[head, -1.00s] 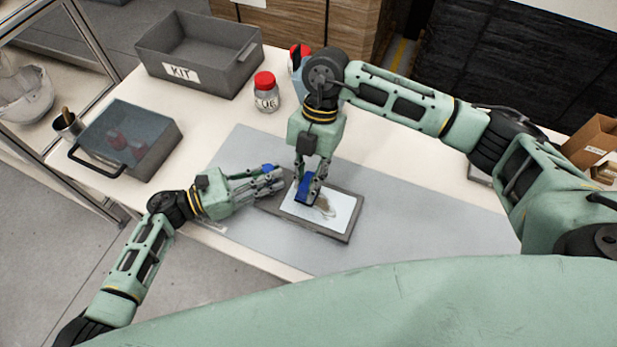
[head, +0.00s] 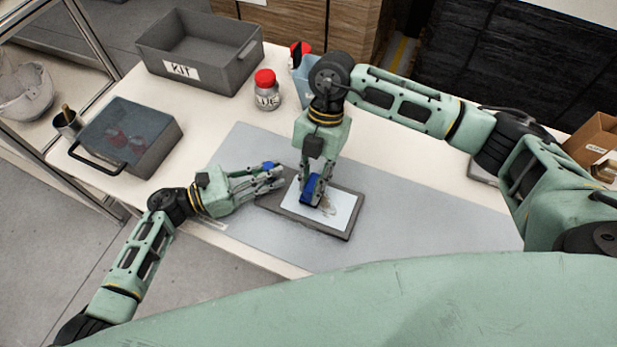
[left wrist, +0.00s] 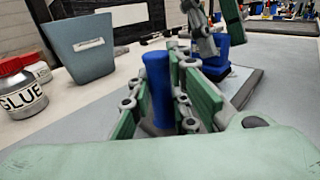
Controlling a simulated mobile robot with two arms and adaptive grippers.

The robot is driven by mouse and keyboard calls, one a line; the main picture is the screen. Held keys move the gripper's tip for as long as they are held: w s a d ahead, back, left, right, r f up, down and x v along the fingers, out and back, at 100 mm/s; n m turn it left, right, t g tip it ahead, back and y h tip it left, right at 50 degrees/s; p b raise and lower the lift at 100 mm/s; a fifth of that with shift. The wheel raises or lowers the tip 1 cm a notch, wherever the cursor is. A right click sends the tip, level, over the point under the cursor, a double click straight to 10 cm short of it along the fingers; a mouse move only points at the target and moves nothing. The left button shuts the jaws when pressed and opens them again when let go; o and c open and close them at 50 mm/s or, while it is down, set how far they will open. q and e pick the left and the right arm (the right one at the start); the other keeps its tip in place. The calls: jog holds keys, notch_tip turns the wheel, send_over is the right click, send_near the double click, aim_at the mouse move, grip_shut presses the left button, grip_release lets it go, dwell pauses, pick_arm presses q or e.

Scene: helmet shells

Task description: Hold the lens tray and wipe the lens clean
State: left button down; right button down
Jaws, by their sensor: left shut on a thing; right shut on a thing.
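The lens tray (head: 345,237) is a flat dark grey tray lying on the grey mat. The pale lens (head: 345,207) lies in it with a faint brownish smudge (head: 327,208). My left gripper (head: 276,178) is shut on the tray's upright blue handle (head: 267,166) at the tray's left end; the handle also shows between the fingers in the left wrist view (left wrist: 157,88). My right gripper (head: 312,193) points down, shut on a blue wiping pad (head: 309,198) at the lens's left part. The pad's underside is hidden. The pad also shows in the left wrist view (left wrist: 222,55).
A grey KIT bin (head: 230,75), a red-lidded glue jar (head: 267,92) and a blue-grey container (head: 300,70) stand behind. A dark lidded box (head: 150,160) with a handle and a cup (head: 66,124) are at left. The mat (head: 430,220) is clear right of the tray.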

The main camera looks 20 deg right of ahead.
jog(key=shift+s+d, duration=0.9)
jog(key=shift+d, duration=0.25)
jog(key=shift+s+d, duration=0.85)
jog(key=shift+d, duration=0.25)
jog(key=shift+f, duration=0.5)
jog(key=shift+w+a, duration=0.1)
jog(key=shift+a, duration=0.05)
jog(key=shift+w+a, duration=1)
jog(key=shift+a, duration=0.25)
jog(key=shift+w+a, duration=0.95)
jog(key=shift+a, duration=0.3)
jog(key=shift+f, duration=0.45)
jog(key=shift+d, duration=0.1)
jog(key=shift+s+d, duration=1.05)
jog(key=shift+d, duration=0.25)
jog(key=shift+s+d, duration=1)
jog(key=shift+d, duration=0.25)
